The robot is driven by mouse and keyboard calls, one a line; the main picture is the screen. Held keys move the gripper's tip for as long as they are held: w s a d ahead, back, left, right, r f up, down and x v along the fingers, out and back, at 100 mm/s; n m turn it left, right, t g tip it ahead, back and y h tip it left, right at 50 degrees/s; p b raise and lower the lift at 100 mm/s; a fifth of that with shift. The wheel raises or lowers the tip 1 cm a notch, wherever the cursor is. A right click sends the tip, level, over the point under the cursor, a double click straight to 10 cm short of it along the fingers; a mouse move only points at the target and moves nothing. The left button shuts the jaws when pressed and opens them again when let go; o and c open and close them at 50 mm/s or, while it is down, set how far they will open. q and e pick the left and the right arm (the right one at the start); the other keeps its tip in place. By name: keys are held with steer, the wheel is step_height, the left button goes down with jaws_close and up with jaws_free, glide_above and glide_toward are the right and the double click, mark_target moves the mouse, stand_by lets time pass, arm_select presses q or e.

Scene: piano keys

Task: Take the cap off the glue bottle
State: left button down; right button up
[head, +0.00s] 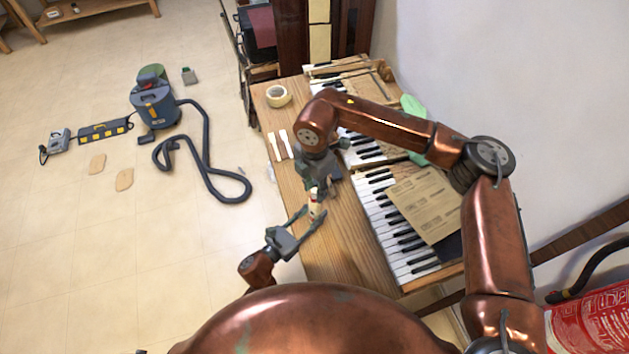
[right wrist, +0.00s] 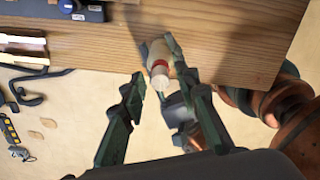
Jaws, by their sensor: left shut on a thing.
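The glue bottle (head: 316,211) is small and cream coloured with a red band; it is above the bare front part of the wooden bench. My left gripper (head: 312,216) is shut on the bottle's body from the lower left. In the right wrist view the bottle (right wrist: 159,52) points its pale cap (right wrist: 158,83) toward the camera. My right gripper (right wrist: 163,82) is open, its fingers on either side of the cap with a gap visible at the left finger. In the head view it comes down from above the bottle, and its fingers partly hide the bottle's upper end.
The wooden bench (head: 345,255) carries a piano keyboard (head: 408,262) with a brown sheet (head: 425,202) lying on it. A tape roll (head: 278,96) and two pale key pieces (head: 278,146) lie toward the back left. A vacuum cleaner (head: 155,104) stands on the floor.

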steer(key=shift+f, duration=0.4)
steer(key=shift+c, duration=0.3)
jaws_close()
